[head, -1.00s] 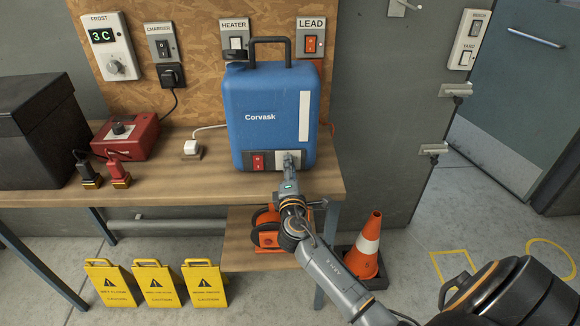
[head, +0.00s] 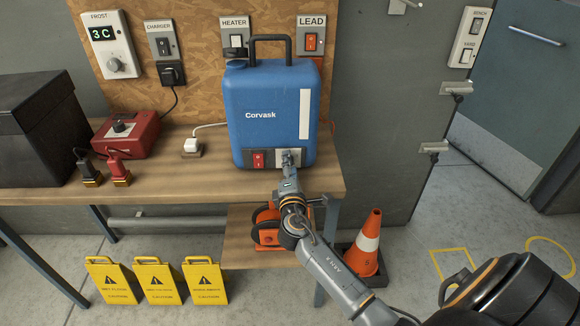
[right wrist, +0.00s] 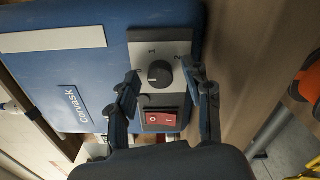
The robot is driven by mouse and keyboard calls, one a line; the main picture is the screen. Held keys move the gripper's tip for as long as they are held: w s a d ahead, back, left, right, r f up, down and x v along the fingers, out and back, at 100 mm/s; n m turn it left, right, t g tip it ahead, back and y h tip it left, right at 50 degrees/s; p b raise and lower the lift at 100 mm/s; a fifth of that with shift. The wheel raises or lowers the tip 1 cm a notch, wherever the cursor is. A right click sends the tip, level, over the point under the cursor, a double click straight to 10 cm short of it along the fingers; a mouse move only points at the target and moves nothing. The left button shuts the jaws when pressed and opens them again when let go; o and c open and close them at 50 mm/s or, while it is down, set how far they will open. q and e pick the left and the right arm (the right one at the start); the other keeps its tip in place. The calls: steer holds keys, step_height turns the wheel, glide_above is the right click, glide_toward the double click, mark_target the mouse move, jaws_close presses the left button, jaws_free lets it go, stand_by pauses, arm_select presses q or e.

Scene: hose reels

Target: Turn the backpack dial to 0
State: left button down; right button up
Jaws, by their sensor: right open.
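The blue Corvask backpack (head: 265,90) stands upright on the wooden bench. In the right wrist view its side (right wrist: 70,75) lies turned in the picture. Its round dark dial (right wrist: 160,74) sits on a light grey panel (right wrist: 177,48) with a "1" printed beside it. I cannot make out where the dial points. A red rocker switch (right wrist: 160,119) is beside the dial. My right gripper (right wrist: 160,77) is open, with one finger on each side of the dial. In the head view my right gripper (head: 287,157) covers the dial. My left gripper is not in view.
An orange reel (head: 268,228) sits on the shelf below. A traffic cone (head: 368,242) stands on the floor to the right.

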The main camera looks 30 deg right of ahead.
steer(key=v, duration=1.2)
steer(key=s+a+f+m+g+y, duration=0.1)
steer(key=s+a+f+g+y, duration=0.15)
steer(key=f, duration=0.85)
steer(key=s+a+f+m+g+y, duration=0.15)
steer(key=s+f, duration=0.25)
steer(key=f, duration=0.7)
steer(key=s+a+f+g+y, duration=0.1)
steer(key=s+f+g+y, duration=0.15)
steer(key=f, duration=0.85)
steer(key=s+a+f+m+g+y, duration=0.1)
steer(key=s+f+m+g, duration=0.1)
steer(key=s+f, duration=0.4)
steer(key=s+a+f+m+g+y, duration=0.1)
steer(key=s+f+m+g, duration=0.2)
steer(key=s+f, duration=0.4)
steer(key=s+a+f+m+g+y, duration=0.1)
steer(key=s+f+m, duration=0.4)
steer(key=s, duration=1.5)
step_height(320, 180, down, 3)
steer(key=shift+s+r+g, duration=0.25)
steer(key=shift+g, duration=0.6)
steer(key=shift+c, duration=0.2)
